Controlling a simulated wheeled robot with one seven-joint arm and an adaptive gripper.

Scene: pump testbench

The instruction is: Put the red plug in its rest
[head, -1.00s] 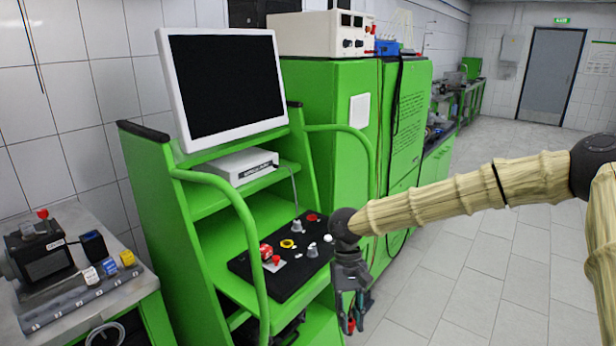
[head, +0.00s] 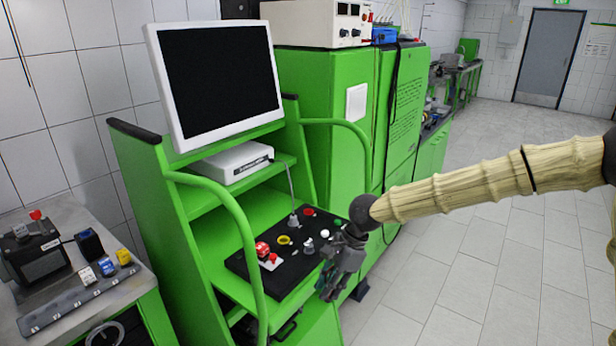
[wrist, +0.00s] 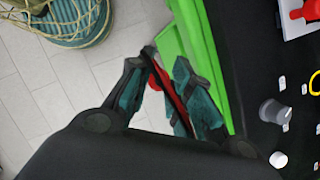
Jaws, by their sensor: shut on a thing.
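My gripper (head: 332,284) is beside the right front edge of the black control panel, out over the floor. In the wrist view my gripper (wrist: 160,92) is shut on the red plug (wrist: 155,83), and only small red parts of it show between the dark teal fingers. The plug cannot be made out in the head view. A grey rail (head: 80,301) lies on the bench at the left, with white, blue and yellow plugs (head: 124,257) standing along its back. I cannot tell which place is the red plug's rest.
The green console (head: 150,205) with a monitor (head: 215,80) and a curved handrail (head: 250,245) stands between my gripper and the left bench. The control panel (head: 290,270) carries knobs and a red button (head: 262,248). The floor (head: 460,270) at the right is clear.

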